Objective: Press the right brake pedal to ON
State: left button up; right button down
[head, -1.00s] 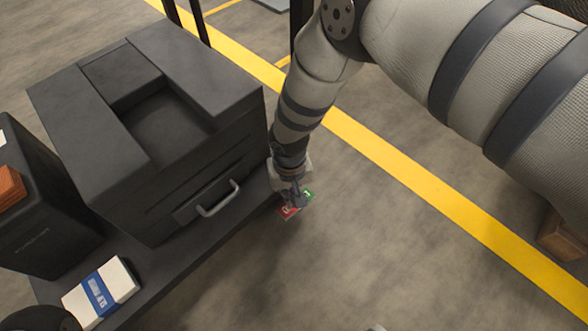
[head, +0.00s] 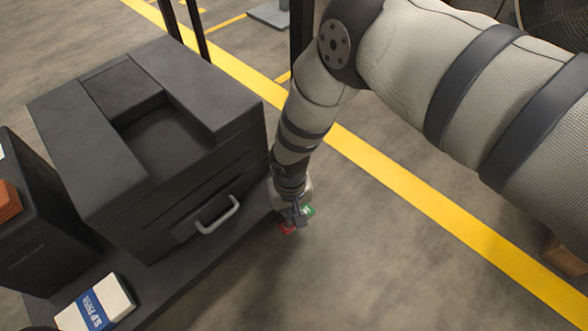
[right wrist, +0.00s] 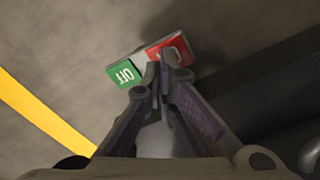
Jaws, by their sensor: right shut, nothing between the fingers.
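The brake pedal shows as a small rocker with a red half (head: 287,229) and a green half (head: 309,210), low beside the dark platform's edge. The red half (right wrist: 178,48) is partly covered by my fingertips. My right gripper (head: 299,217) is shut and empty, pointing down over the pedal. In the right wrist view its fingertips (right wrist: 163,66) are at the red half's near edge; I cannot tell if they touch. My left gripper is out of view.
A black cabinet with a grey handle (head: 217,215) stands left of my right arm on a dark platform (head: 165,300). A white and blue box (head: 96,304) lies on the platform. A yellow floor line (head: 420,195) crosses the open floor to the right.

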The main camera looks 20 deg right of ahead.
jog(key=shift+f+b, duration=1.15)
jog(key=shift+f, duration=0.25)
dwell(0.6)
notch_tip(320, 180, up, 3)
jog(key=p, duration=0.3)
notch_tip(320, 180, up, 2)
jog(key=shift+w+r+p, duration=0.1)
jog(key=shift+w+p, duration=0.05)
jog(key=shift+p, duration=0.8)
jog(key=shift+r+p, duration=0.55)
jog(key=shift+r, duration=0.2)
jog(key=shift+f, duration=0.1)
